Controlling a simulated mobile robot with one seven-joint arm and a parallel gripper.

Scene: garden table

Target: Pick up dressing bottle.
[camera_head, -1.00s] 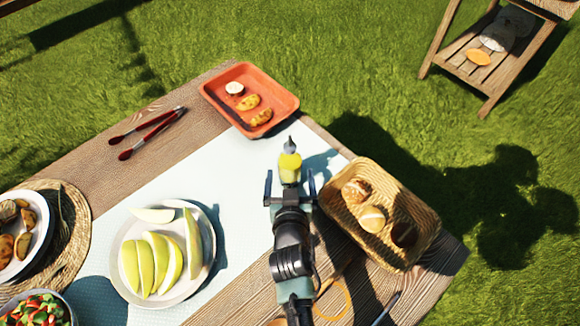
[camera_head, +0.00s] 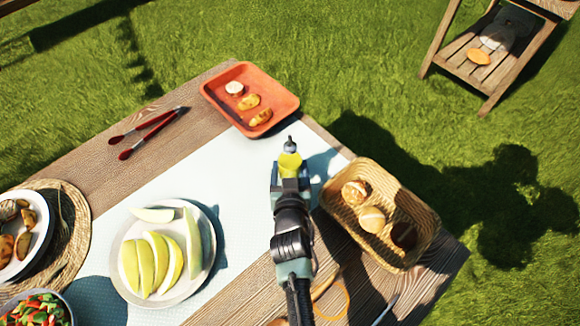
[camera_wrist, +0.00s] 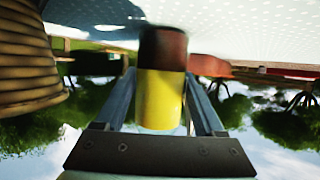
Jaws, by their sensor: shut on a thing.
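The dressing bottle (camera_head: 289,161) has a yellow body and a dark pointed tip, and it stands on the pale table runner near the far end of the table. My gripper (camera_head: 289,178) is shut on it, with a finger on each side of the body. In the wrist view the bottle (camera_wrist: 161,98) shows yellow with a dark brown-red band, between the two fingers of my gripper (camera_wrist: 160,100). The picture there is upside down, and I cannot tell whether the base touches the runner.
A wicker basket of rolls (camera_head: 425,222) stands close to the right. An orange tray (camera_head: 225,108) lies beyond the bottle. A plate of melon slices (camera_head: 125,275) is at left, with red tongs (camera_head: 150,133) farther back. The runner (camera_head: 240,200) left of my gripper is clear.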

